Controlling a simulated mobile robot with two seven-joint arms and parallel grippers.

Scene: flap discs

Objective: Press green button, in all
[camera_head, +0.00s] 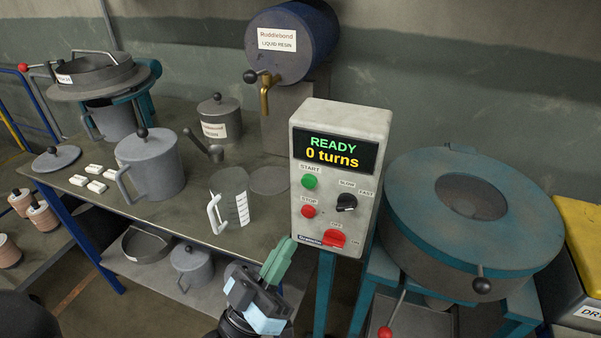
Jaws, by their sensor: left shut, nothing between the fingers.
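The control box (299,199) is pale and stands upright on a teal stand near the middle of the head view. Its green START button (309,181) is in the left column of its face, above the red STOP button (308,211). The display (335,151) reads READY, 0 turns. My left gripper (279,258) is shut and empty, with green fingers pointing up. In the picture it is below and left of the green button, apart from it. My right gripper is not in view.
A black speed knob (346,202) and a red switch (334,238) share the panel. A large teal-topped drum (420,215) stands right of the box.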

